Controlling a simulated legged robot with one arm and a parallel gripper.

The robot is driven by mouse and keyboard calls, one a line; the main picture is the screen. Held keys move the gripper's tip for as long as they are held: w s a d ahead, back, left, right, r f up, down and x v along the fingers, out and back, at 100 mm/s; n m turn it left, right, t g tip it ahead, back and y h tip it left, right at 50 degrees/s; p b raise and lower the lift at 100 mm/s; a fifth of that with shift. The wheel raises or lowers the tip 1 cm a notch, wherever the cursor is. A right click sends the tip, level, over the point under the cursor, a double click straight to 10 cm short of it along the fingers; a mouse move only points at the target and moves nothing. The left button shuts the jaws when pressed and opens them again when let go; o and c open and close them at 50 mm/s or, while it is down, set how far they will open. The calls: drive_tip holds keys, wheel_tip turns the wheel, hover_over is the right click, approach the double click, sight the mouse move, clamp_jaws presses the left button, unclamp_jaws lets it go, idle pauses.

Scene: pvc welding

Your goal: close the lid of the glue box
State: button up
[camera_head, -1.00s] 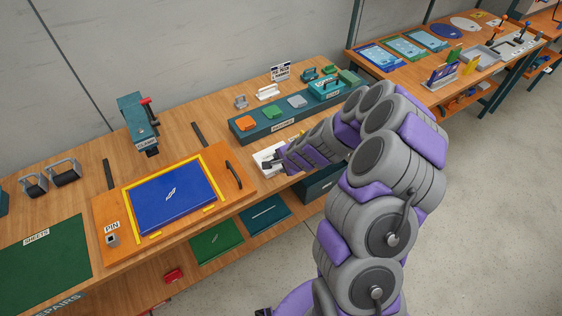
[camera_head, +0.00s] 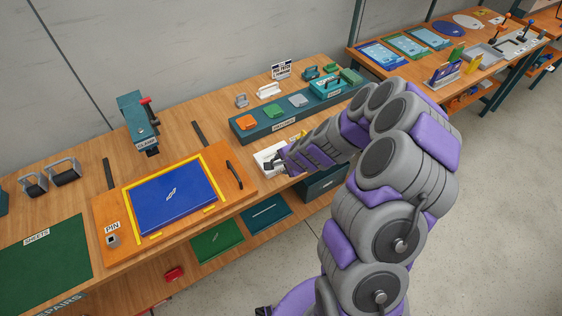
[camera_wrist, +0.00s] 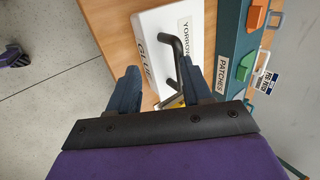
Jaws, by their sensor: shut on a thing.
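The white glue box (camera_head: 266,156) stands on the bench right of the blue sheet, partly hidden by my gripper (camera_head: 280,163). In the wrist view a white panel of the box (camera_wrist: 160,24) carries the word GLUE and a second label. A dark bent handle (camera_wrist: 178,52) stands out from it. A small yellow piece shows below the handle between the fingers. I cannot tell how far the lid is tilted.
The green PATCHES rack (camera_head: 285,118) with coloured blocks runs just behind the box. The orange board (camera_head: 110,213) with the blue sheet (camera_head: 172,196) and a black handle (camera_head: 234,174) lies to the left. A clamp (camera_head: 138,120) stands at the back.

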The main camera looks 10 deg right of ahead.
drive_tip(key=p+v, duration=0.2)
drive_tip(key=v, duration=1.3)
drive_tip(key=shift+p, duration=0.4)
drive_tip(key=shift+r, duration=0.1)
drive_tip(key=s+a+r+n+g+y, duration=0.1)
drive_tip(key=s+a+r+n+g, duration=0.3)
drive_tip(key=s+a+r+n, duration=0.6)
drive_tip(key=s+d+r+n+g+h, duration=0.1)
drive_tip(key=s+d+r+n+g, duration=0.1)
drive_tip(key=s, duration=0.8)
drive_tip(key=s+d+r+n+g+h, duration=0.2)
drive_tip(key=s+d+r, duration=0.1)
drive_tip(key=s, duration=0.8)
drive_tip(key=shift+s+d, duration=0.2)
drive_tip(key=shift+d, duration=0.4)
drive_tip(key=shift+r, duration=0.1)
